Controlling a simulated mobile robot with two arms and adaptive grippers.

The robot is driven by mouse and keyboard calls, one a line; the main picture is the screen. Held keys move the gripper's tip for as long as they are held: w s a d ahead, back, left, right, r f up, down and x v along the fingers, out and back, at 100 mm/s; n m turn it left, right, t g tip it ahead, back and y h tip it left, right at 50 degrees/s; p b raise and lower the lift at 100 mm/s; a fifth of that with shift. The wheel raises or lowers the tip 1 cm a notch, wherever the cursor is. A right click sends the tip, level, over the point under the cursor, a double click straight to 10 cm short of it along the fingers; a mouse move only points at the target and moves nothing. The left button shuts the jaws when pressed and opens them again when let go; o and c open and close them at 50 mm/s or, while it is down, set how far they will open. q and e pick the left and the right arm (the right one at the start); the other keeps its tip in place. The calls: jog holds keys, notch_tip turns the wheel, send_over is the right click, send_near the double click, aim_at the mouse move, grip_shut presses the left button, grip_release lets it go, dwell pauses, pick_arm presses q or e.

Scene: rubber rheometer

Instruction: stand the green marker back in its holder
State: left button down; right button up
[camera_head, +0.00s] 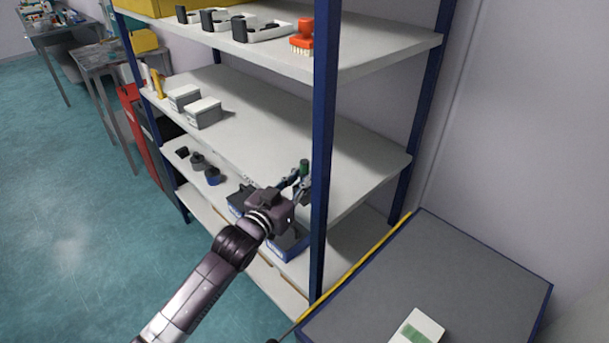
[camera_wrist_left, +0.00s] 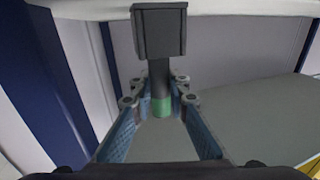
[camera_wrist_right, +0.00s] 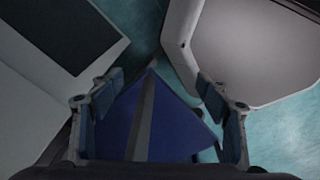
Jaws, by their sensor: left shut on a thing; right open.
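The green marker (camera_head: 304,166) is upright at my left gripper (camera_head: 298,182), beside the shelf's front blue post in the head view. In the left wrist view the left gripper (camera_wrist_left: 160,102) is shut on it. A green band (camera_wrist_left: 161,107) shows between the fingertips. A dark shaft and a dark block (camera_wrist_left: 160,33) show above it; I cannot tell whether the block is part of the marker. I cannot make out the holder for certain. My right gripper (camera_wrist_right: 160,105) is open in the right wrist view, with nothing clearly between its fingers.
The blue shelf post (camera_head: 324,140) stands close to the left gripper. The middle shelf (camera_head: 265,135) has a wide bare area and grey boxes (camera_head: 203,113) at its left. A blue bin (camera_head: 290,246) is below the gripper. A dark-topped table (camera_head: 450,280) stands at right.

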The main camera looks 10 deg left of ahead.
pick_arm(q)
jog(key=shift+f, duration=0.45)
jog(key=c, duration=1.8)
grip_release()
jog(key=shift+c, duration=0.2)
pick_arm(e)
jog(key=shift+s+d+f, duration=0.1)
jog(key=shift+s, duration=0.4)
pick_arm(q)
jog(key=b+v, duration=0.2)
jog(key=v, duration=1)
pick_arm(e)
jog(key=shift+w+a+f, duration=0.1)
jog(key=shift+a+f, duration=0.1)
jog(key=shift+f, duration=0.75)
